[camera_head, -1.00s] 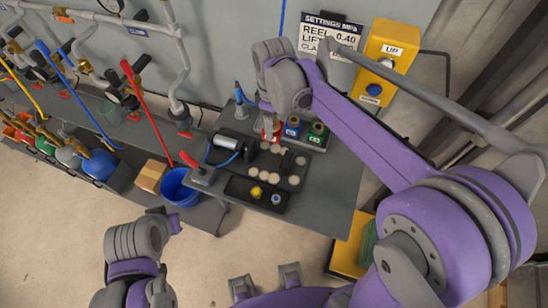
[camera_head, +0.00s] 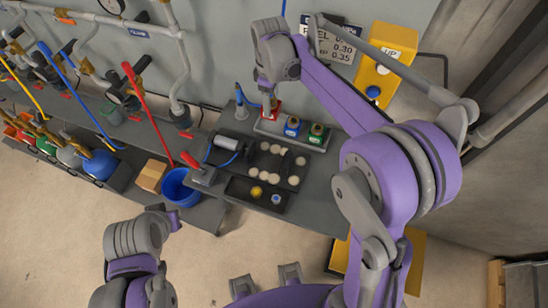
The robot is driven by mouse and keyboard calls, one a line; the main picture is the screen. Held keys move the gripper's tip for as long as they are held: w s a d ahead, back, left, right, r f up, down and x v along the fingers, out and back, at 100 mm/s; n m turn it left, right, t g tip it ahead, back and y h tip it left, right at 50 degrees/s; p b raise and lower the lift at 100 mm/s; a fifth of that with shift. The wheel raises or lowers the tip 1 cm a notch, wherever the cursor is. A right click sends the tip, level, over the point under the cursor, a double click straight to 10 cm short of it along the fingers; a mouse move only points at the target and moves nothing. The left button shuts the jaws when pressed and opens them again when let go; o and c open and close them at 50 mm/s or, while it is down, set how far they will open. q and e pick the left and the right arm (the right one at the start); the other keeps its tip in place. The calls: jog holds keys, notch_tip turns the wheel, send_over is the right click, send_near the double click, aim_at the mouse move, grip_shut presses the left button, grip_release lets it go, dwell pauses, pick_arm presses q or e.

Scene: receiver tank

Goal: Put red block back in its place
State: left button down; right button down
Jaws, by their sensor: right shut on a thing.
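The red block (camera_head: 275,112) shows only in part beneath my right gripper (camera_head: 268,105), whose jaws are shut on it. It appears at or just above the left end of a grey tray (camera_head: 270,127); I cannot tell whether it touches the tray. A blue block (camera_head: 292,126) and a green block (camera_head: 316,133) stand in the middle and right of the same tray. My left gripper (camera_head: 173,222) is at the lower left, over the floor and away from the bench; its jaws are not clear.
A dark panel with several pale discs (camera_head: 270,163) lies in front of the tray. A red-handled lever (camera_head: 192,162), blue bucket (camera_head: 180,187) and cardboard box (camera_head: 151,176) are to the left. A yellow control box (camera_head: 385,60) and a sign (camera_head: 333,42) are at the wall behind.

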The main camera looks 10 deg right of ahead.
pick_arm(q)
jog(key=shift+w+r+p, duration=0.2)
jog(key=shift+r+p, duration=0.1)
jog(key=shift+r, duration=0.2)
pick_arm(e)
jog(key=w, duration=0.3)
jog(key=shift+w+d, duration=0.3)
jog(key=shift+w, duration=0.05)
pick_arm(q)
jog(key=shift+f, duration=0.1)
pick_arm(e)
jog(key=shift+f, duration=0.15)
